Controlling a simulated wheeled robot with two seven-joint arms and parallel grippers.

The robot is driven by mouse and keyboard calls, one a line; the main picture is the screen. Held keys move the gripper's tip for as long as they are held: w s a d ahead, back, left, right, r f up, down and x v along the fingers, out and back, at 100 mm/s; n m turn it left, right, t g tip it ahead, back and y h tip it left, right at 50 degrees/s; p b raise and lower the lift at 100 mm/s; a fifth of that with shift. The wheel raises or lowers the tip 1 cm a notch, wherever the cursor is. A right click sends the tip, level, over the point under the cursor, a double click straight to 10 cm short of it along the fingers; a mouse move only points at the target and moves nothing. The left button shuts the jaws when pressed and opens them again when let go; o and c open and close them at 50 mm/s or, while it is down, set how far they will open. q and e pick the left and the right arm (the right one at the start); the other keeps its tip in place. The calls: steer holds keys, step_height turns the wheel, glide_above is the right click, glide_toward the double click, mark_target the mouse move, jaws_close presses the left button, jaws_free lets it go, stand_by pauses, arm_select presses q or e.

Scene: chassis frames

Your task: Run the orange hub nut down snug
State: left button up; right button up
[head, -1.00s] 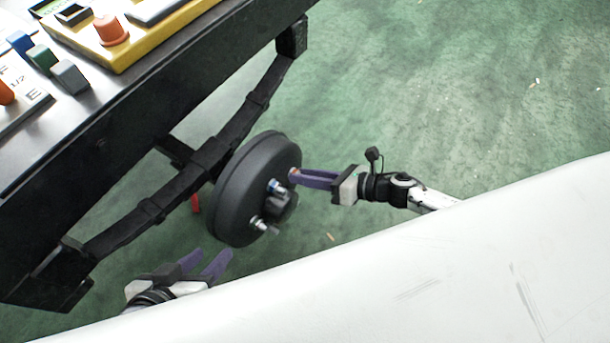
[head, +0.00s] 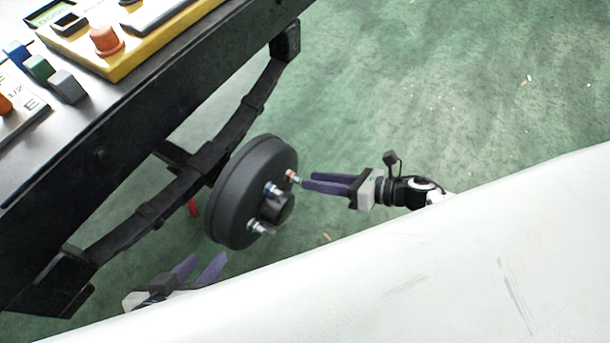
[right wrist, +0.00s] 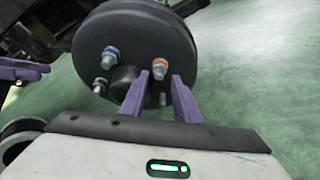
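The orange hub nut (head: 291,176) sits on a stud at the right of the black wheel hub (head: 240,190) in the head view. It also shows in the right wrist view (right wrist: 160,64), just beyond my right fingertips. My right gripper (head: 304,181) points at it from the right, with its purple fingers apart and a small gap to the nut. Nothing is between the fingers. A blue nut (head: 272,188) sits on another stud, with a bare-looking metal stud (head: 259,228) lower down. My left gripper (head: 206,264) is open and empty, below and left of the hub.
The hub hangs from a dark leaf spring (head: 180,187) under a black chassis rail (head: 110,140). A yellow box with an orange knob (head: 106,39) stands on the surface above. The green floor to the right is clear.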

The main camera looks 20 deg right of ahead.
steer(key=v, duration=0.5)
steer(key=shift+s+d+r+p, duration=0.1)
steer(key=shift+d+p, duration=0.05)
steer(key=shift+p, duration=0.25)
